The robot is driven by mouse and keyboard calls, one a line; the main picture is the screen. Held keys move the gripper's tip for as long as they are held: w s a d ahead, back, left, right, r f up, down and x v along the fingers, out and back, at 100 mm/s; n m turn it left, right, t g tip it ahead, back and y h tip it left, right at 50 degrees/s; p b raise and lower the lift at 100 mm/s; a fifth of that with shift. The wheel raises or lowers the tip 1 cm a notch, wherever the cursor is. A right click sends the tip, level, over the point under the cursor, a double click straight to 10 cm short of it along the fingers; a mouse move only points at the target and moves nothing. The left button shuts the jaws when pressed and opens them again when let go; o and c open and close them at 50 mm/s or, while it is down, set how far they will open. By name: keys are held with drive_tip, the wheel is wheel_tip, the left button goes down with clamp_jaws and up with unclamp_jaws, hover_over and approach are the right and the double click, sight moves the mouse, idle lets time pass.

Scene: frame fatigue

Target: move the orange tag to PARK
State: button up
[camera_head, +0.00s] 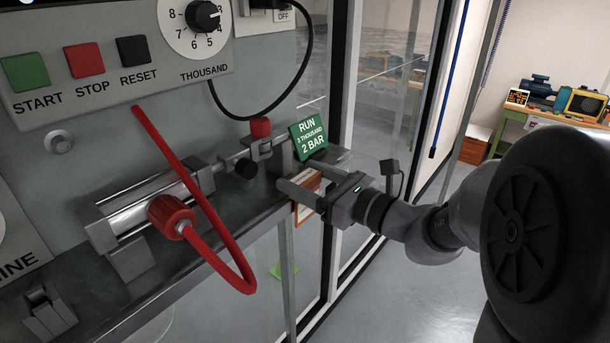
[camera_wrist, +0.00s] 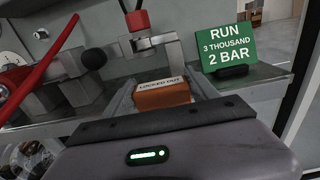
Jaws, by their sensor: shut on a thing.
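The orange tag (camera_wrist: 163,98) is a small block with a white "LOCKED OUT" label on top. It sits between the two fingers of my gripper (camera_wrist: 164,88) in the wrist view, and the fingers are shut on it. In the head view my gripper (camera_head: 298,174) reaches in from the right at the bench edge, and part of the orange tag (camera_head: 307,192) shows between and below the fingers. I cannot tell whether the tag touches the bench. No place marked PARK is readable in either view.
A green sign (camera_head: 308,136) reading "RUN 3 THOUSAND 2 BAR" stands just behind the gripper. A metal clamp with a red knob (camera_head: 261,127) is close by. A red hose (camera_head: 205,205) loops over the bench at left. A glass-panel frame (camera_head: 340,130) stands beside the arm.

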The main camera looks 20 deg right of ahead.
drive_tip(key=shift+f, duration=0.1)
drive_tip(key=o, duration=1.2)
drive_tip(key=shift+f, duration=0.1)
drive_tip(key=b+v, duration=0.2)
drive_tip(key=v, duration=1.5)
drive_tip(key=shift+s+d, duration=0.1)
drive_tip(key=shift+s, duration=0.05)
